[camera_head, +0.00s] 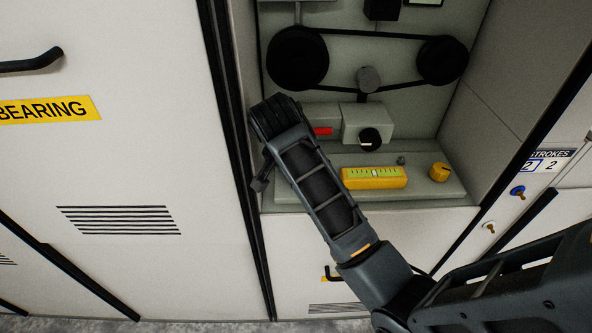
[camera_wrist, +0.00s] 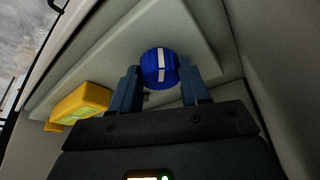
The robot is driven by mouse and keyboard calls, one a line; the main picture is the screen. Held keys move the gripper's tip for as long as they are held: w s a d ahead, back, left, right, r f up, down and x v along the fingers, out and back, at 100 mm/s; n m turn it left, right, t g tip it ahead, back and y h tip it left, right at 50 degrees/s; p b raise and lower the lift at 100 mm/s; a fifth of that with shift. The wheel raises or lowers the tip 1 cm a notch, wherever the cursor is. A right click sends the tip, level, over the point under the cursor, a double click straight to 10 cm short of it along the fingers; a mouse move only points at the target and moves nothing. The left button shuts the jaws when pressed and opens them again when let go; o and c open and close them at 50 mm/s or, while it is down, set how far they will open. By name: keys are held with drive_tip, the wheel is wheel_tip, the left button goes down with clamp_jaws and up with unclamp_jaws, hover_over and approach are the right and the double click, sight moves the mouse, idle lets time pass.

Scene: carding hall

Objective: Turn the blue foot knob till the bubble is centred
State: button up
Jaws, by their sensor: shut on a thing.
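The blue foot knob (camera_wrist: 153,68) has a white stripe and sits between the two fingers of my gripper (camera_wrist: 160,86) in the wrist view. My gripper is shut on it. In the head view my own arm hides the knob. The yellow spirit level (camera_head: 374,183) lies on the pale ledge, right of my arm. Its pale bubble shows close to the middle of the green vial, though too small to judge exactly. The level's end also shows at the left of the wrist view (camera_wrist: 80,102), with its vial barely readable.
A yellow knob (camera_head: 440,173) and a small grey stud (camera_head: 401,160) stand on the ledge (camera_head: 425,190) beside the level. A black dial (camera_head: 370,139) and belt pulleys (camera_head: 298,58) are above. Cabinet walls close in the recess on the left and right.

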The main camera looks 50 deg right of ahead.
drive_tip(key=o, duration=1.1)
drive_tip(key=shift+c, duration=0.2)
drive_tip(key=shift+r, duration=0.1)
drive_tip(key=shift+w+r, duration=0.1)
drive_tip(key=shift+r, duration=0.3)
wheel_tip(320, 180, up, 3)
drive_tip(key=shift+f+b, duration=0.15)
drive_tip(key=shift+b, duration=0.25)
drive_tip(key=shift+s+d+r+p, duration=0.5)
drive_tip(key=shift+s+d+r, duration=0.25)
drive_tip(key=shift+s+r, duration=0.2)
drive_tip(key=s+d+r, duration=0.5)
drive_tip(key=s+d, duration=0.1)
drive_tip(key=shift+s+d+r, duration=0.2)
drive_tip(key=shift+s+d, duration=0.1)
drive_tip(key=shift+s, duration=0.05)
